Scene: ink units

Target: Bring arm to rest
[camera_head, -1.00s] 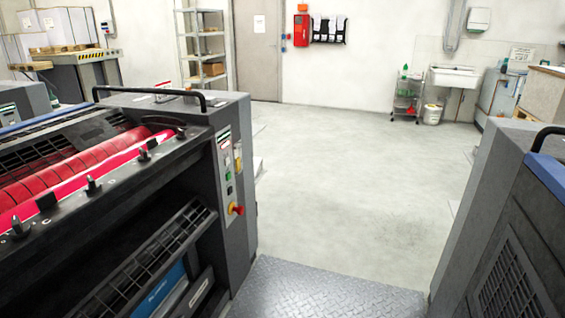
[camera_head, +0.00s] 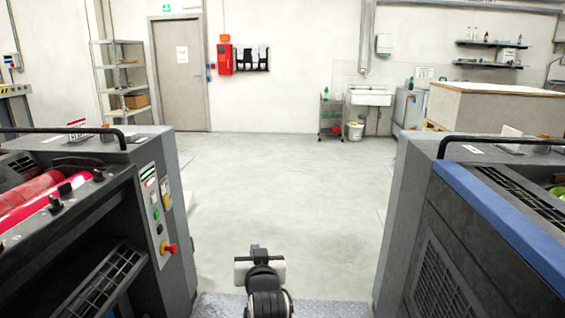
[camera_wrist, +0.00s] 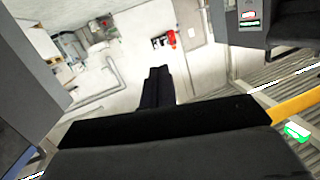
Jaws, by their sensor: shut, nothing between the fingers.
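My gripper (camera_head: 255,248) shows at the bottom middle of the head view, at the end of my folded arm, in the gap between two press units. In the wrist view its dark fingers (camera_wrist: 157,75) are together and empty, pointing into open air. Nothing is near the fingertips. The wrist view is strongly rotated, with the wall and the sink seen at a slant.
The left press unit (camera_head: 150,165) has a red emergency button and red rollers. The right press unit (camera_head: 400,200) has a blue edge. Clear grey floor (camera_head: 280,185) lies between and beyond them. Metal shelves (camera_head: 122,85), a door and a sink (camera_head: 370,97) stand at the far wall.

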